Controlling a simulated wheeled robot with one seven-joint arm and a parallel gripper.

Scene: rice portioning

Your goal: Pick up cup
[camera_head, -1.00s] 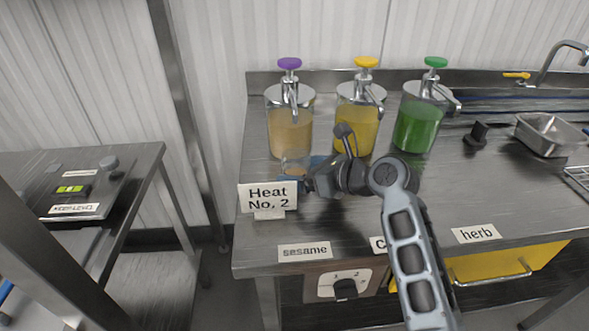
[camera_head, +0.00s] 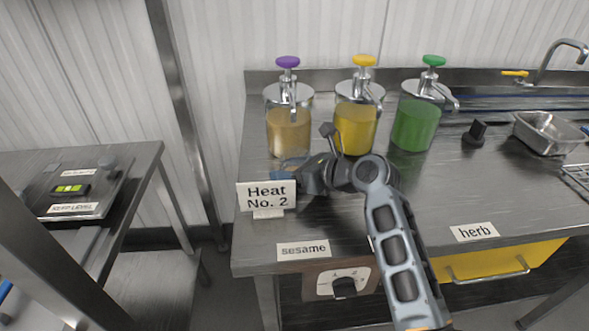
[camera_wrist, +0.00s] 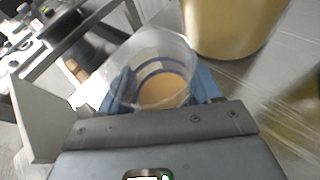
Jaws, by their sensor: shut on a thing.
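A clear cup (camera_wrist: 150,52) with tan sauce at its bottom stands between the blue fingers of my gripper (camera_wrist: 163,88) in the wrist view. The fingers are shut on it from both sides. In the head view my gripper (camera_head: 288,172) is low over the steel counter, in front of the dispenser with the purple knob (camera_head: 289,130). There the cup is mostly hidden by the gripper and the "Heat No. 2" sign (camera_head: 266,194). I cannot tell whether the cup touches the counter.
A yellow-sauce dispenser (camera_head: 356,128) and a green-sauce dispenser (camera_head: 415,124) stand to the right along the back. A steel pan (camera_head: 548,134) and a black object (camera_head: 477,133) lie further right. A side table with a scale (camera_head: 75,190) is at left, across a gap.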

